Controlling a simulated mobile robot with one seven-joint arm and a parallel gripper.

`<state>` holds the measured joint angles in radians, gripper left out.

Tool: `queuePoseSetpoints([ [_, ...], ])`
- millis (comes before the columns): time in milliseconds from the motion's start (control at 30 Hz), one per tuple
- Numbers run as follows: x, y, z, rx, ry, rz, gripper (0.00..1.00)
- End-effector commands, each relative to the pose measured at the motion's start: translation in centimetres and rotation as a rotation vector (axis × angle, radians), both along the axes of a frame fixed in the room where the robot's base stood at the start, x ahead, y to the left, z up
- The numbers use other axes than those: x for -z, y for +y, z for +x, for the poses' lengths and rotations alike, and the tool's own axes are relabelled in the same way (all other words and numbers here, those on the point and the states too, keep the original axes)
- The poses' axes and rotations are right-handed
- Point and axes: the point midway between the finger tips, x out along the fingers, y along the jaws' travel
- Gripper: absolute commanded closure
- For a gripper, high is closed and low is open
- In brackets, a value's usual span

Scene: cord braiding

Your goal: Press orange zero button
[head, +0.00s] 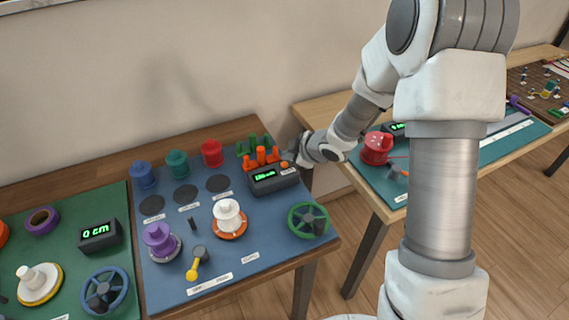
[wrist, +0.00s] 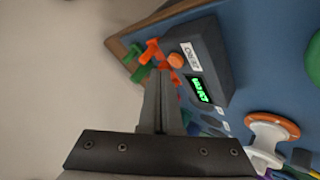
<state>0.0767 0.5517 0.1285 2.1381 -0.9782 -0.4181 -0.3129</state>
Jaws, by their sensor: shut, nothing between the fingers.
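The orange zero button (wrist: 176,59) is a small round cap on the dark counter box (wrist: 212,62), beside a white label and a lit green display. In the head view it shows as a small orange spot (head: 284,165) at the box's back right corner. My gripper (wrist: 161,72) is shut and empty. Its fingertips are close to the button, just beside it in the wrist view, with the button unhidden there. I cannot tell how high the tips are above it. In the head view my gripper (head: 294,158) is partly hidden behind the wrist, at the box's right end.
Orange pegs (head: 262,157) and green pegs (head: 247,147) stand behind the box. A white spool (head: 228,213) and a green handwheel (head: 309,219) are in front on the blue mat. Red, teal and blue spools stand at the back left. A second table stands right.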

Motion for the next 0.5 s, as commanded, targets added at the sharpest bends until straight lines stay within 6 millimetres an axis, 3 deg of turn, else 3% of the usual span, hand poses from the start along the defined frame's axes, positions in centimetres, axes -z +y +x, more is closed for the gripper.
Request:
queuePoseSetpoints([
  [500, 0.86, 0.00, 0.00, 0.000, 0.000, 0.000, 1.00],
])
